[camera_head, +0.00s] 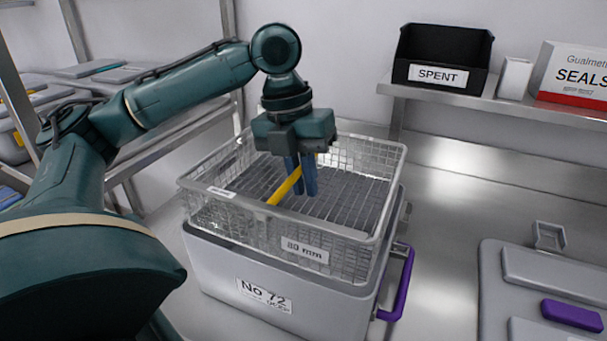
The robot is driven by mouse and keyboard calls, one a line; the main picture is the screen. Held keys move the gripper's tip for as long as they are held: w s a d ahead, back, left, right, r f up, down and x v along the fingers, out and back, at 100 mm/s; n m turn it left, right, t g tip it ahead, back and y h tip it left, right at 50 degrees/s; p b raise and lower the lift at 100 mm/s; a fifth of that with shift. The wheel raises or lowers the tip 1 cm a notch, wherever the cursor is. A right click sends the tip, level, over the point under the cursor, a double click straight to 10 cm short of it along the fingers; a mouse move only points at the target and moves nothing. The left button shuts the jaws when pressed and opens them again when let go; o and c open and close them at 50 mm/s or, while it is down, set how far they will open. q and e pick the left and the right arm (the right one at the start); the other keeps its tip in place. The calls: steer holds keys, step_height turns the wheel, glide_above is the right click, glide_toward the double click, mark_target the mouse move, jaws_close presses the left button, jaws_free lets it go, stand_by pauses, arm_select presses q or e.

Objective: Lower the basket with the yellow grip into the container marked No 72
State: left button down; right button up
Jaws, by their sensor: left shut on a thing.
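The wire mesh basket (327,223) has a yellow grip (285,186) and a label reading 80 mm. My left gripper (302,188) points down over the basket, with its blue fingers shut on the yellow grip. The basket is at the mouth of the light grey container marked No 72 (222,265). Most of its mesh walls stand above the container's rim. Its lower edge overlaps the rim in this view, and I cannot tell how far inside it is. The container has a purple handle on its right side. My right gripper is not in view.
A black bin marked SPENT (441,55), a small white box (515,78) and a SEALS box (574,76) stand on the upper right shelf (440,94). A grey lid-like piece with a purple part (572,314) lies at the lower right. Bare steel counter lies between.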

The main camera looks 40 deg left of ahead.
mark_target(301, 200)
arm_select(q)
steer(key=shift+f+b, duration=1.4)
steer(key=shift+f, duration=1.8)
steer(key=shift+f+b, duration=0.3)
steer(key=shift+f, duration=0.4)
steer(key=shift+f+b, duration=1.25)
steer(key=shift+f, duration=2)
stand_by(0.8)
